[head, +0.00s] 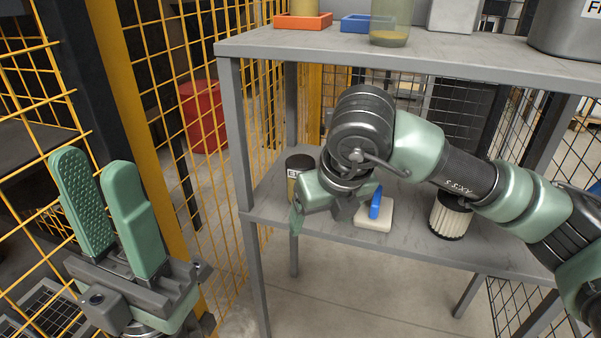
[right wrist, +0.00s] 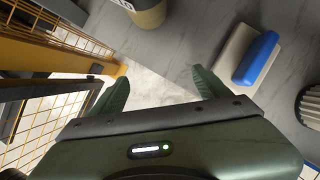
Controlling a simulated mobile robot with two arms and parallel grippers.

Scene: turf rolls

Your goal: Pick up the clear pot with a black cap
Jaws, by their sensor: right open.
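A jar with a dark top, a label and a yellowish body (head: 299,165) stands on the lower shelf at its left end; the right wrist view shows part of it at the top edge (right wrist: 150,14). A clear pot with yellowish contents (head: 390,30) stands on the upper shelf; its top is cut off, so I cannot see a cap. My right gripper (right wrist: 158,85) is open and empty at the lower shelf's front edge, apart from the labelled jar and nearer to me. My left gripper (head: 94,165) is open and empty at the left, away from the shelves.
The lower shelf (head: 415,245) also holds a cream block with a blue bar (head: 375,215) and a ribbed filter (head: 450,216). The upper shelf (head: 300,48) holds orange and blue trays and a grey canister (head: 575,35). Yellow mesh fencing (head: 215,190) stands at the left.

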